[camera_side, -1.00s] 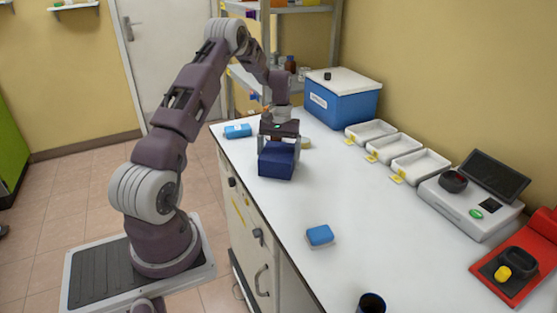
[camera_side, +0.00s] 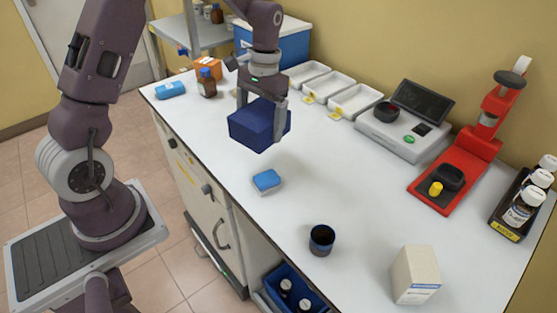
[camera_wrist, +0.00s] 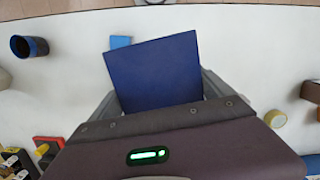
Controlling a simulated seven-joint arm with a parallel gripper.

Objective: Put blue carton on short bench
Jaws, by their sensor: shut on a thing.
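The blue carton (camera_side: 259,125) is a dark blue box. My gripper (camera_side: 263,112) is shut on it, one finger on each side, and holds it above the white-topped bench (camera_side: 335,175). In the wrist view the carton (camera_wrist: 155,72) fills the space between the fingers, slightly turned. I cannot tell whether this white-topped bench is the short bench; no other bench shows clearly.
A blue-topped block (camera_side: 267,181) lies below the carton. A dark cup (camera_side: 322,240) and a white box (camera_side: 415,275) stand nearer. White trays (camera_side: 355,101), a scale (camera_side: 410,133) and a red stand (camera_side: 470,150) line the back. The middle is clear.

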